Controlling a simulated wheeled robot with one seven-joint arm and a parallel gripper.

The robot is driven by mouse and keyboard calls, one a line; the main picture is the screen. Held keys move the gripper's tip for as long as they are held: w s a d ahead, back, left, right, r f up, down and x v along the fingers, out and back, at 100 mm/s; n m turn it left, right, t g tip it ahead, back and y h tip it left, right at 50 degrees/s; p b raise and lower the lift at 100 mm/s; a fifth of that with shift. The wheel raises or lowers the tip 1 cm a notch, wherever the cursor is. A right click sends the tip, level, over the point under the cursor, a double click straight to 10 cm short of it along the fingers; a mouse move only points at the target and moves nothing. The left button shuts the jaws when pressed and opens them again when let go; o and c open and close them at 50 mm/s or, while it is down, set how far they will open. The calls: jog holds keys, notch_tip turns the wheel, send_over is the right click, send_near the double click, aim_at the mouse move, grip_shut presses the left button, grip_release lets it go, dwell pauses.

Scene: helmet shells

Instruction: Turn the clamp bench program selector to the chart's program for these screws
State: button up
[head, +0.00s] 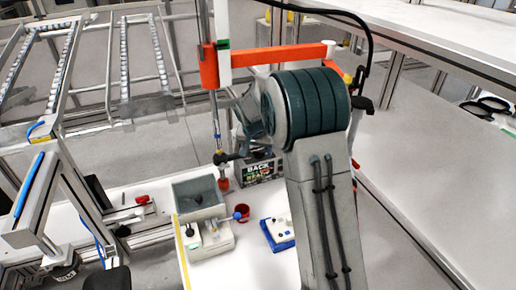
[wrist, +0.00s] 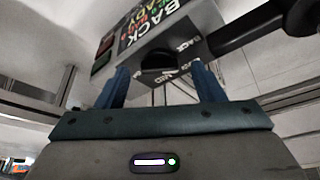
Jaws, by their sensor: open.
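The clamp bench box with "BACK" and "READY" lettering (head: 262,172) stands at the back of the white bench in the head view. It looms close in the wrist view, where its dark sign face (wrist: 150,22) tilts away at the top. A round black knob (wrist: 158,61), seemingly the program selector, sits on its grey face with "BACK" and "MID" labels beside it. My gripper (wrist: 161,80) has its two blue fingers apart, one on either side of the knob. I cannot tell whether they touch it. No chart is readable.
A grey bin (head: 198,183), a pale fixture (head: 213,245), a red cup (head: 241,212) and a blue tray (head: 283,246) stand on the bench. An orange beam (head: 285,55) crosses above the box. A thick black bar (wrist: 262,26) passes close right of the knob.

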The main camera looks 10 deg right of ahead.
jog(key=shift+w+f, duration=0.1)
jog(key=shift+f, duration=0.2)
jog(key=c, duration=1)
jog(key=shift+f+m+b, duration=0.1)
jog(key=shift+m+b, duration=0.2)
jog(key=shift+b, duration=0.2)
jog(key=shift+w+a+m+h+b, duration=0.15)
jog(key=shift+m+h+b, duration=0.35)
jog(key=shift+m+b, duration=0.45)
jog(key=shift+m+g+h+b, duration=0.5)
jog(key=shift+m+g+b, duration=0.25)
jog(key=shift+m, duration=1.3)
jog(key=shift+g, duration=0.25)
